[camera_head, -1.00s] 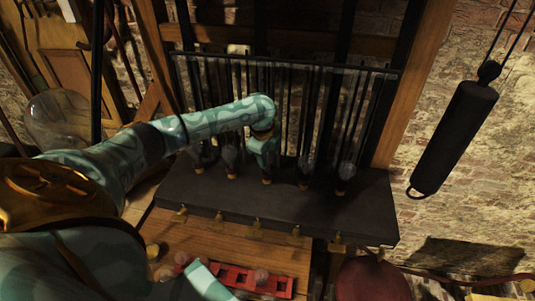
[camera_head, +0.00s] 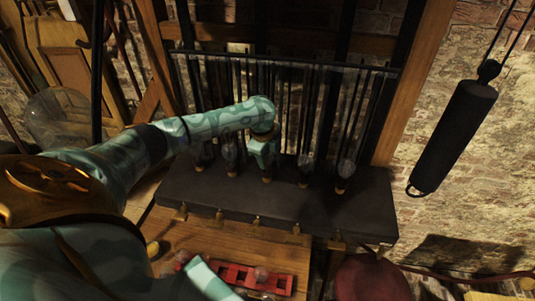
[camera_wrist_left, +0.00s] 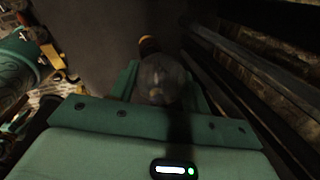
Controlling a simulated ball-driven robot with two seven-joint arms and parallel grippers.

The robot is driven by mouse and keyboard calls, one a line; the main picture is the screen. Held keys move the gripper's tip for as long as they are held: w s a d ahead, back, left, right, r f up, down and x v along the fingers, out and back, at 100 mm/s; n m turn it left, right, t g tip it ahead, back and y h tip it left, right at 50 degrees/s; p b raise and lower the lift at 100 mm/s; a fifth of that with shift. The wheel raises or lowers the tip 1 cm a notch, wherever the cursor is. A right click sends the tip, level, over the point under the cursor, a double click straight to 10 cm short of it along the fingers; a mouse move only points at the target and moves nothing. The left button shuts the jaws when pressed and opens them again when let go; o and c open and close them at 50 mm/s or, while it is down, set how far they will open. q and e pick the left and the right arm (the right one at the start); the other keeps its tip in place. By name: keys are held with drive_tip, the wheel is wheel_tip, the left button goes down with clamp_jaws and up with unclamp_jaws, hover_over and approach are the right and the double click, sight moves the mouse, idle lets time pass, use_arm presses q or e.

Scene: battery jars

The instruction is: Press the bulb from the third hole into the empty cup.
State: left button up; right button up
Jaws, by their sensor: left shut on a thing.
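My left gripper (camera_head: 265,163) reaches down at the middle of the row on the dark block (camera_head: 330,215). It is shut on a clear glass bulb (camera_wrist_left: 160,78), seen between the jaws in the left wrist view. A brass-coloured ring (camera_wrist_left: 149,45) shows right at the bulb's end, and brass (camera_head: 267,179) shows below the fingers in the head view. I cannot tell how deep the bulb sits in its cup. Other bulbs stand in cups on both sides, such as one to the left (camera_head: 230,157) and one to the right (camera_head: 305,166).
A red rack (camera_head: 283,285) with a round glass bulb (camera_head: 261,274) lies on the wooden bench (camera_head: 200,238) in front. Dark rods stand close behind the row. Small brass fittings line the block's front edge. A black cylinder (camera_head: 455,135) hangs at the right.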

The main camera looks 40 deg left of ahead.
use_arm(q)
drive_tip(key=shift+f, duration=0.15)
drive_tip(key=o, duration=1.1)
drive_tip(key=shift+o, duration=0.2)
drive_tip(key=p+v, duration=0.1)
drive_tip(key=v, duration=1.5)
